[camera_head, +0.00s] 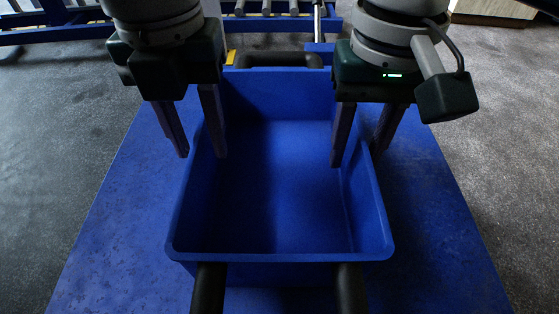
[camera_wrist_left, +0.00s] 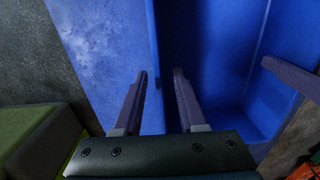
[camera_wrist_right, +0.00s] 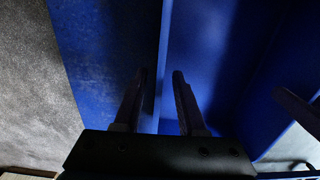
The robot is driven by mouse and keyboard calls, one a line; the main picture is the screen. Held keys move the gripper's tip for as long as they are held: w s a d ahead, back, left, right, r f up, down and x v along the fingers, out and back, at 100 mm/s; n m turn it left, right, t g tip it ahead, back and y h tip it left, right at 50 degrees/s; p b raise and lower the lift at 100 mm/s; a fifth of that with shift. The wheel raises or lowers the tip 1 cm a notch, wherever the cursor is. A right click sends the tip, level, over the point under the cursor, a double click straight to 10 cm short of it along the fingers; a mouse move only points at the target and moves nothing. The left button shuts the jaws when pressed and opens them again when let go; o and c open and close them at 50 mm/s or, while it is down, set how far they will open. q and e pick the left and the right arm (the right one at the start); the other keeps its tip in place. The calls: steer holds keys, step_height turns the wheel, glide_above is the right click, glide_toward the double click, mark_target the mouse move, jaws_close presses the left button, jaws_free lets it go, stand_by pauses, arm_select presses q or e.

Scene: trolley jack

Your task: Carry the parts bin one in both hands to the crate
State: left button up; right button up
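The blue parts bin (camera_head: 280,245) is open-topped and looks empty. It stands on a flat blue surface in the head view, and its wall also shows in the left wrist view (camera_wrist_left: 210,40) and the right wrist view (camera_wrist_right: 205,40). My left gripper (camera_head: 195,155) is open, with one finger outside and one inside the bin's left wall. My right gripper (camera_head: 357,163) is open and straddles the right wall the same way. In both wrist views a gap shows between the fingers, with the wall's rim between them. I cannot make out a crate.
The blue platform (camera_head: 110,240) extends beyond both sides of the bin. A black bar (camera_head: 280,60) runs behind the bin. Two dark bars (camera_head: 208,290) show at its near side. A blue frame with rollers (camera_head: 60,32) stands at the back.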

mark_target(215, 185)
arm_select(q)
steer(key=shift+f, duration=1.9)
arm_select(e)
steer(key=shift+f, duration=1.9)
arm_select(q)
steer(key=shift+c, duration=0.2)
arm_select(e)
steer(key=shift+c, duration=0.2)
arm_select(q)
jaws_close()
arm_select(e)
jaws_close()
arm_select(q)
steer(key=shift+w+r, duration=0.1)
arm_select(e)
steer(key=shift+w+r, duration=0.1)
